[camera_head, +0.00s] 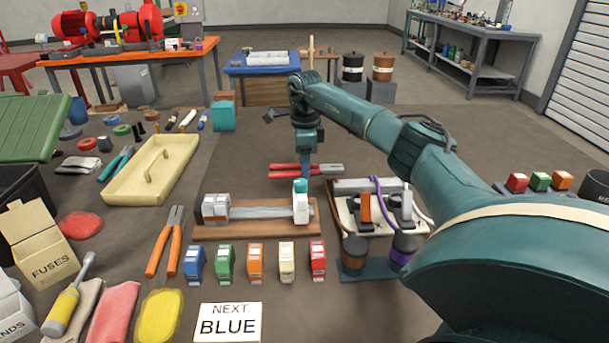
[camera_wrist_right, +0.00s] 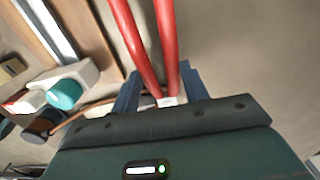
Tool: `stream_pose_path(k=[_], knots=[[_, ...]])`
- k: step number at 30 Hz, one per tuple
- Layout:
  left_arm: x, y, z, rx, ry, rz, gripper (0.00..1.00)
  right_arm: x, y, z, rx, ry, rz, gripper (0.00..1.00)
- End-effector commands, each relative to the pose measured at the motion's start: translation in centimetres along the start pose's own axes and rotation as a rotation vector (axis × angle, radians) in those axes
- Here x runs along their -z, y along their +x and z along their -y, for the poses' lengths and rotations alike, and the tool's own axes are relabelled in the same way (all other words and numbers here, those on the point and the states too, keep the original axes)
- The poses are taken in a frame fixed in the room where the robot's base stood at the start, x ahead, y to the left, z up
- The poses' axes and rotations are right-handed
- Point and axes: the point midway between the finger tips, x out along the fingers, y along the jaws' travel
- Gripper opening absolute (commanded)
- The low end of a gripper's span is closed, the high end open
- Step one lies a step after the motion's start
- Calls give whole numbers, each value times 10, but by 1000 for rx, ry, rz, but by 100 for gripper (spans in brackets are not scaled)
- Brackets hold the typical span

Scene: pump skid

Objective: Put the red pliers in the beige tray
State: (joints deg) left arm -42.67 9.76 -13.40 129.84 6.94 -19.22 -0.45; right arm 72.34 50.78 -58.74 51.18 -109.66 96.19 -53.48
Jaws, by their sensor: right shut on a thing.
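The red pliers (camera_head: 290,169) are at the middle of the table, just behind the wooden board with the grey rail. My right gripper (camera_head: 306,165) is over them, its fingers pointing down, shut on the pliers. In the right wrist view the red handles (camera_wrist_right: 148,45) run up from between the blue fingers (camera_wrist_right: 158,88). I cannot tell whether the pliers touch the table or are slightly lifted. The beige tray (camera_head: 122,186) lies to the left, with a handle-like bar inside it and no tools in it. My left gripper is not in view.
The wooden board (camera_head: 240,232) with rail and white end block lies in front of the pliers. A teal box (camera_head: 223,116) stands behind the tray's right end. Orange pliers (camera_head: 166,243) and several coloured blocks are nearer. Bare table lies between tray and pliers.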

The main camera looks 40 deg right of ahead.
Motion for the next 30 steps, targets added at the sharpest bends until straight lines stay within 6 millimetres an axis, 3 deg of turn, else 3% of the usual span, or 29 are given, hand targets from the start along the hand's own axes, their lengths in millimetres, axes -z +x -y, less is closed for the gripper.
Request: stream_pose_path(k=[7,19,20,27,30], knots=[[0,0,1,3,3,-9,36,0,33,0,-1,0,0,26],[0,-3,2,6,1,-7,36,0,38,0,0,-1,0,26],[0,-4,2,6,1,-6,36,0,38,0,0,-1,0,47],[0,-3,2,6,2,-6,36,0,38,0,-1,-1,0,66],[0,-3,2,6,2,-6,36,0,38,0,-1,-1,0,66]])
